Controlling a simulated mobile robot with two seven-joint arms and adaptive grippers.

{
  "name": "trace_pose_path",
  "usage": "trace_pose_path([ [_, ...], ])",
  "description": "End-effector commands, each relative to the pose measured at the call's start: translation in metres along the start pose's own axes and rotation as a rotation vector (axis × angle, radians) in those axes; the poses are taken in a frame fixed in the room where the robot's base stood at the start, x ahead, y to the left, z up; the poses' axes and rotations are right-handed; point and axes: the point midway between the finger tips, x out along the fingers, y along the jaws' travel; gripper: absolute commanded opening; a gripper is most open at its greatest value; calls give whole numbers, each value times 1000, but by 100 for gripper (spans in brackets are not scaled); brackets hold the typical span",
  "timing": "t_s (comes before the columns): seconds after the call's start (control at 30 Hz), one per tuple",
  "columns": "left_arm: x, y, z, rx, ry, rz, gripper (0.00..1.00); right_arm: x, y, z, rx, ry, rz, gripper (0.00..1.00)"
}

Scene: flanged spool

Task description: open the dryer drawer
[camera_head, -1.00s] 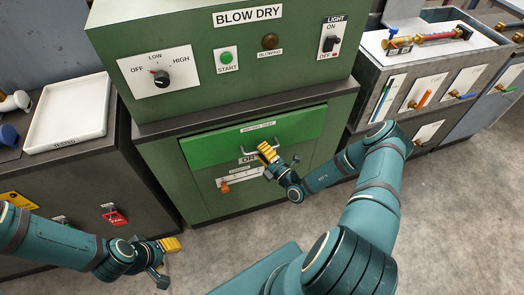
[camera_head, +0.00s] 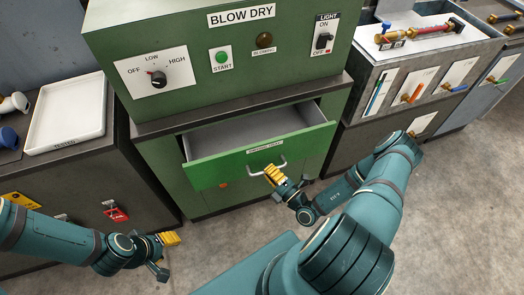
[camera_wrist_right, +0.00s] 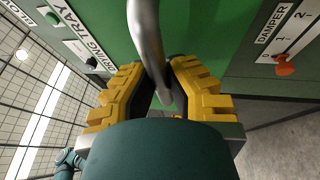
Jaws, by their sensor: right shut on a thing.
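The dryer drawer (camera_head: 220,172) has a bright green front and stands partly pulled out of the dark green dryer cabinet (camera_head: 160,160). Its inside looks empty where it shows. My right gripper (camera_head: 272,174) is at the drawer's front, its yellow fingers shut on the metal handle (camera_head: 282,163). In the right wrist view the grey handle bar (camera_wrist_right: 147,40) runs between the yellow fingers (camera_wrist_right: 158,85). My left gripper (camera_head: 165,250) hangs at the lower left, away from the drawer; its opening cannot be made out.
Above the drawer is a panel with a speed knob (camera_head: 158,78), a green START button (camera_head: 222,57) and a light switch (camera_head: 324,40). A white tray (camera_head: 68,112) lies on the left counter. A grey bench (camera_head: 420,70) with fittings stands right. The floor in front is clear.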

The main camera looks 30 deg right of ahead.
Motion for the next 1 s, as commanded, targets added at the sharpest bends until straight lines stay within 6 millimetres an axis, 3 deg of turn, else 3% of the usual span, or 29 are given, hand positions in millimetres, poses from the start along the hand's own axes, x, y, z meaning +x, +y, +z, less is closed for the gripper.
trace_pose_path([
  [0.2,-9,3,1,0,-4,0,47,-66,16,-28,7,-1,1,0],
  [0.5,-8,3,1,0,-5,0,47,-130,29,-56,5,1,4,0],
  [0.7,-7,3,1,0,-4,0,47,-150,33,-64,4,2,4,0],
  [1.0,-7,3,1,0,-4,0,47,-156,34,-67,4,3,5,0],
])
